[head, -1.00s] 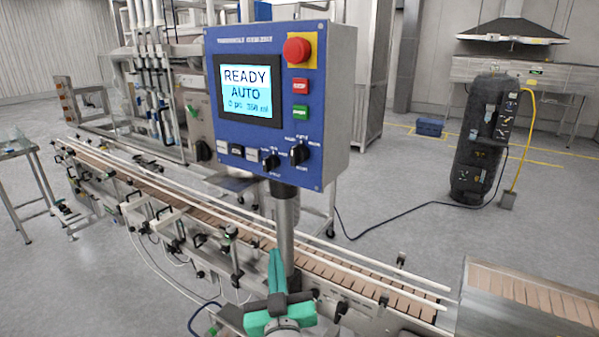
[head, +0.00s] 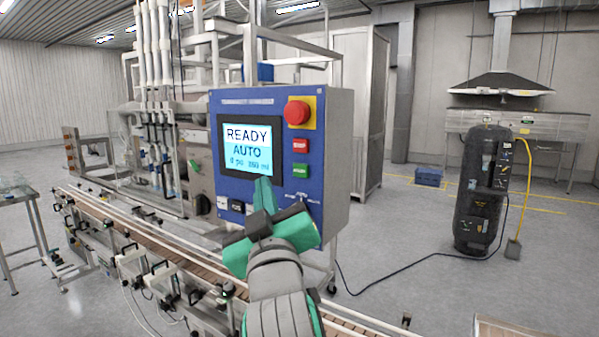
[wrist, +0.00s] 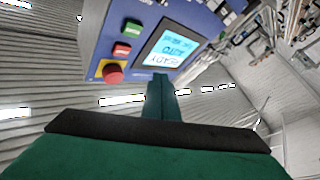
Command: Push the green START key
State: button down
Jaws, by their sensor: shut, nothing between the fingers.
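The green START key (head: 300,171) is on the right side of the blue control panel (head: 232,186), below a red key (head: 300,146) and a red mushroom button (head: 297,112). In the wrist view the green key (wrist: 122,51) shows upside down, left of the screen. My gripper (head: 263,182) is shut and empty, its green fingertips pointing up in front of the lower edge of the screen (head: 249,147), left of and a little below the green key. In the wrist view my fingertips (wrist: 160,77) appear close to the screen; I cannot tell whether they touch the panel.
The screen reads READY AUTO. Two black rotary knobs low on the panel are largely hidden behind my gripper. A conveyor (head: 165,245) runs below the panel. A dark tank (head: 483,190) with a yellow hose stands at the right, with open floor between.

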jog(key=shift+w, duration=0.1)
send_near(293, 167)
jog(key=shift+a+x, duration=0.25)
jog(key=shift+x, duration=0.9)
jog(key=shift+a+x, duration=0.25)
jog(key=shift+x, duration=0.9)
jog(key=shift+d+r, duration=0.1)
jog(key=shift+r, duration=0.1)
dwell(0.5)
jog(key=shift+w+d, duration=0.15)
jog(key=shift+w+d, duration=0.25)
jog(key=shift+w, duration=0.1)
dwell(0.9)
dwell(0.3)
jog(key=shift+s+a, duration=0.5)
jog(key=shift+s, duration=0.15)
jog(key=shift+s+a, duration=0.75)
jog(key=shift+s, duration=0.25)
jog(key=shift+s+a, duration=0.75)
jog(key=shift+s, duration=0.3)
